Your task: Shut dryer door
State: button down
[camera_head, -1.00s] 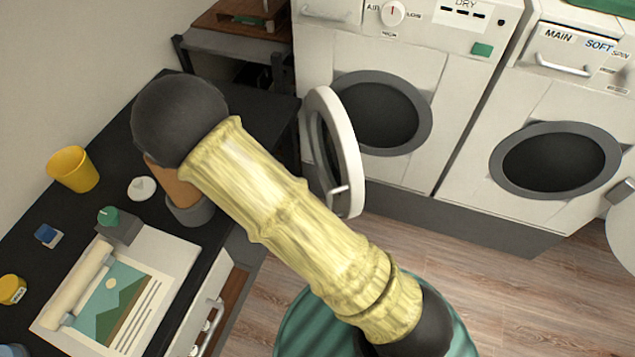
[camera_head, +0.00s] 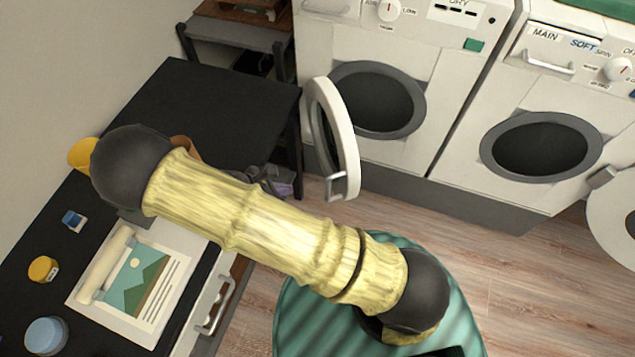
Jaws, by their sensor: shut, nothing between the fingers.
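The dryer (camera_head: 445,60) is the white machine labelled DRY at the top middle. Its round door (camera_head: 346,140) stands wide open, swung out on the left side of the dark opening (camera_head: 375,100). A small metal handle (camera_head: 337,184) is at the door's lower edge. My gripper (camera_head: 284,182) shows only in part, as a small grey shape behind my yellow arm, left of the door and apart from it. Its fingers look shut and empty, though the arm hides much of it.
A second white machine (camera_head: 490,195) on the right has its own door (camera_head: 612,215) open. A black desk (camera_head: 190,105) at left holds a picture sheet (camera_head: 135,280), a yellow cup (camera_head: 84,153) and small jars. Wooden floor (camera_head: 520,270) is clear before the machines.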

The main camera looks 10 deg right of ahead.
jog(key=d+r+p+x, duration=0.2)
jog(key=x, duration=1)
jog(key=shift+w, duration=0.35)
